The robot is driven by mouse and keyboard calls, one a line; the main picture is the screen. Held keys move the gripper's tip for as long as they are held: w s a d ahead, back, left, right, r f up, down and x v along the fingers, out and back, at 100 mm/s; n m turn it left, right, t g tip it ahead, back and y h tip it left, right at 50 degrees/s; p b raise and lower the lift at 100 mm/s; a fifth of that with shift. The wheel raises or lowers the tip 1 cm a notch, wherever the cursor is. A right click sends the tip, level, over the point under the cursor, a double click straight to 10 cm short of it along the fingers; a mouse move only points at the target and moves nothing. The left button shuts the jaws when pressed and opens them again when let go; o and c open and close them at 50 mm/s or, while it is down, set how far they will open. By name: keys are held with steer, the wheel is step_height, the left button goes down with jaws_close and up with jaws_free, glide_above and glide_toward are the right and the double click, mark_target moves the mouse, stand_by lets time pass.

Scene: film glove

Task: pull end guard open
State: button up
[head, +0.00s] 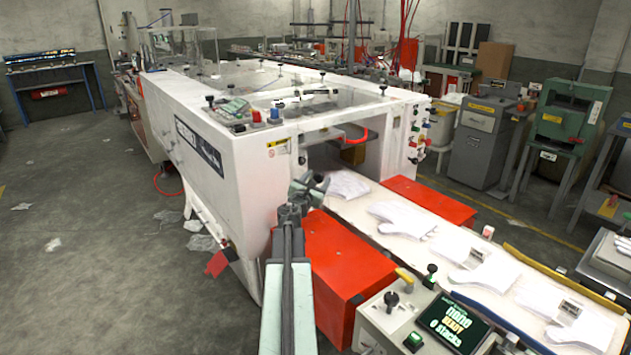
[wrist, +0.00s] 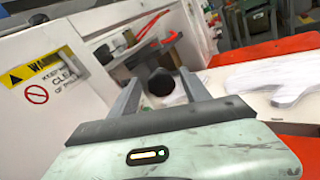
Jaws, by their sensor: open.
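The white machine (head: 215,150) has an open end facing the conveyor; I cannot clearly make out the end guard's panel or its edges. In the wrist view a round black knob (wrist: 161,82) stands between the two grey fingers of my gripper (wrist: 160,76). The fingers are apart, one on each side of the knob; I cannot tell whether they touch it. In the head view my gripper (head: 308,186) is in front of the machine's end, at the left of the opening, and the knob is not clearly visible there.
The conveyor (head: 470,245) carries several white gloves and runs to the lower right. Red covers (head: 338,258) flank it. A control box with a screen (head: 455,322) stands at front right. A warning label (wrist: 45,70) is on the white panel at left. Floor (head: 90,220) left is mostly clear.

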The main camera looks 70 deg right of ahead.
steer(key=shift+d, duration=0.35)
jaws_close()
steer(key=shift+w, duration=0.1)
stand_by(1.0)
